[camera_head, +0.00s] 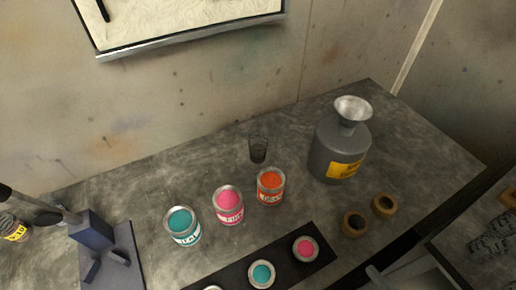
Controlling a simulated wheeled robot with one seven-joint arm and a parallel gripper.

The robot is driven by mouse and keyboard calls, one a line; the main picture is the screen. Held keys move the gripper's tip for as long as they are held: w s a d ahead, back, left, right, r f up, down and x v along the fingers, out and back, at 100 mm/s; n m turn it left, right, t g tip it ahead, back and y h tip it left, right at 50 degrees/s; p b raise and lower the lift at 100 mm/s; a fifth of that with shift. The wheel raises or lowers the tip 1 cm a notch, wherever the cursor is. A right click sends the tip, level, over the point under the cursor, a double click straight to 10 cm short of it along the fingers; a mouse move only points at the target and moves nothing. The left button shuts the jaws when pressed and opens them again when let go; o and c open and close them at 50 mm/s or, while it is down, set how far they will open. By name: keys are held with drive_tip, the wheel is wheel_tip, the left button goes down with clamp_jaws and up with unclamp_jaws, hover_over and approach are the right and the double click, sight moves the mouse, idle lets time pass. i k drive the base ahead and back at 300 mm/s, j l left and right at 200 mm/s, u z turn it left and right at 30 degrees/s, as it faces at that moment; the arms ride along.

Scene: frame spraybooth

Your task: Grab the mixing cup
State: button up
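A small dark, see-through cup (258,149), which looks like the mixing cup, stands upright on the grey worktop. It is behind the orange paint can and left of the large grey bottle. Its inside looks empty, but it is too small to be sure. My gripper is not in view.
Open cans of teal (186,238), pink (229,217) and orange (271,198) paint stand in front of the cup. A grey bottle with a funnel top (328,158) stands right. Tape rolls (354,223) lie front right. A dark strip (283,268) holds small paint pots. A blue-grey stand (124,245) is left.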

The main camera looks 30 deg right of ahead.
sight(257, 141)
drive_tip(key=j, duration=1.65)
drive_tip(key=k, duration=0.05)
